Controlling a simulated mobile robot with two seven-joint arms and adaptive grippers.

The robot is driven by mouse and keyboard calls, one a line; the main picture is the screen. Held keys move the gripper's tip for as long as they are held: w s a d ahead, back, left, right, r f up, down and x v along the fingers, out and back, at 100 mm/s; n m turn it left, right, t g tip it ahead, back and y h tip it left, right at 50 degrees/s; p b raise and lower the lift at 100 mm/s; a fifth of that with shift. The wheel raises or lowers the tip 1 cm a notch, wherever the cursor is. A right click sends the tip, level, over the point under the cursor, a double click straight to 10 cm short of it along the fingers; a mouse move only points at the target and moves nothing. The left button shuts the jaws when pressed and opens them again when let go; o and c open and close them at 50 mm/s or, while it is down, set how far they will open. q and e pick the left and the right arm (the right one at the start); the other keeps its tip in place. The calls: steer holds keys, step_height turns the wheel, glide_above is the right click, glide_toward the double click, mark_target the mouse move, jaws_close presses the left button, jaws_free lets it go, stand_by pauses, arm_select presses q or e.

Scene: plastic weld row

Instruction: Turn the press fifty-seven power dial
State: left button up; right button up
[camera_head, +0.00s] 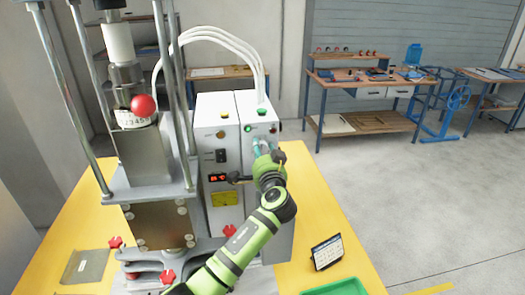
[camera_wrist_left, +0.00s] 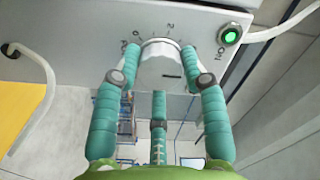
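The power dial (camera_wrist_left: 161,66) is a pale round knob with a dark mark, on the light grey face of the press control box (camera_head: 251,180). Numbers are printed around it; a 2 is readable. In the left wrist view, my left gripper (camera_wrist_left: 161,52) has its teal fingers on both sides of the dial, with the tips seemingly against its sides. In the head view my left gripper (camera_head: 264,146) is up against the box front and hides the dial. My right gripper is in neither view.
A lit green ON button (camera_wrist_left: 230,35) sits beside the dial. The press column (camera_head: 145,160) with a red ball (camera_head: 143,105) stands left. A red display (camera_head: 218,178) is on the neighbouring box. A small tablet (camera_head: 327,251) and green tray (camera_head: 335,288) are at the yellow table's right.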

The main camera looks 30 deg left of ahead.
arm_select(q)
steer(key=shift+r, duration=0.25)
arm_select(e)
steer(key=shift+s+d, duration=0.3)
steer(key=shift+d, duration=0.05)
arm_select(q)
steer(key=shift+r+m, duration=0.1)
steer(key=shift+m, duration=0.2)
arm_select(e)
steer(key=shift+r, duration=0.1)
